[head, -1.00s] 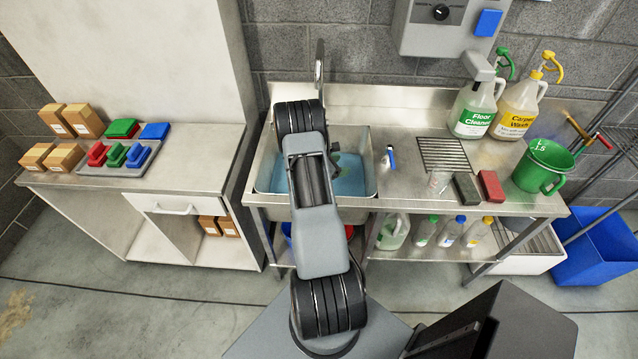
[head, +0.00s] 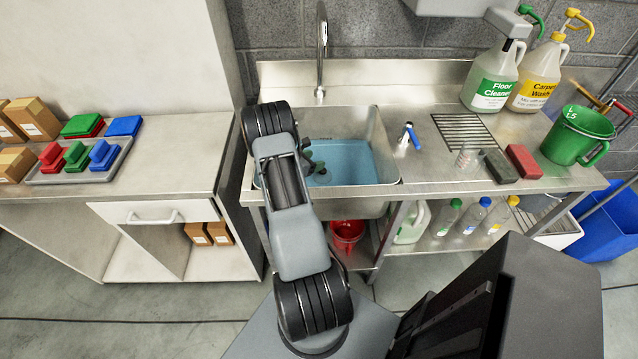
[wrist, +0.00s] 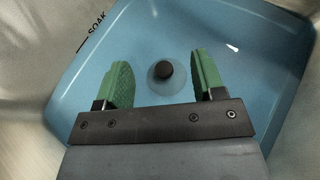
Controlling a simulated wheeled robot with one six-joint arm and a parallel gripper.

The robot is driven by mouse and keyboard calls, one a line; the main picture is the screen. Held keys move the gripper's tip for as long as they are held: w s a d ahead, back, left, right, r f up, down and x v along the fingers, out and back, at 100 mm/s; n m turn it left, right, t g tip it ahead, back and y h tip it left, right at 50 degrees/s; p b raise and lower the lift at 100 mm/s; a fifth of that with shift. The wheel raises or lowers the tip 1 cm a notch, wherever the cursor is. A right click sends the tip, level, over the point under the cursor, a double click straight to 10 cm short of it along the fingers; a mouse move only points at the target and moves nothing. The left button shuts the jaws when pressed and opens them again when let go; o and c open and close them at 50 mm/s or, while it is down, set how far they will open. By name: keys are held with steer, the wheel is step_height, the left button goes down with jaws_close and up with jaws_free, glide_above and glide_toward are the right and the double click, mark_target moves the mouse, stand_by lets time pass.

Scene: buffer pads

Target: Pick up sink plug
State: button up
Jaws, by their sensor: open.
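The sink plug (wrist: 166,72) is a dark round knob on a paler disc, in the blue-water sink basin. In the wrist view it lies a little beyond my gripper (wrist: 163,78), between the lines of the two green fingers. The fingers are apart with nothing between them. In the head view my gripper (head: 314,168) is low over the sink (head: 385,150), partly hidden by my arm. A dark spot by the fingers there may be the plug, but I cannot tell. I cannot tell the height of the fingers above the plug.
The faucet (head: 321,60) rises behind the basin. A small blue-and-white item (head: 410,134) stands on the counter right of it. A beaker (head: 467,160), dark block (head: 501,166), red block (head: 524,161) and green jug (head: 578,135) stand farther right. The basin walls surround my gripper.

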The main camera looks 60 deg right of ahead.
mark_target(320, 172)
steer(key=f+b, duration=0.4)
steer(key=f, duration=0.2)
steer(key=shift+w+f, duration=0.2)
steer(key=shift+d+f+b, duration=0.15)
steer(key=shift+f+b, duration=0.4)
steer(key=shift+b, duration=0.2)
steer(key=shift+s+d+f+b, duration=0.2)
steer(key=shift+d+f+b, duration=0.15)
steer(key=shift+d, duration=0.25)
steer(key=shift+b+x, duration=0.65)
steer(key=shift+x, duration=2.35)
steer(key=shift+w+d+r, duration=0.1)
steer(key=shift+r, duration=0.05)
steer(key=c, duration=1)
steer(key=shift+r, duration=0.1)
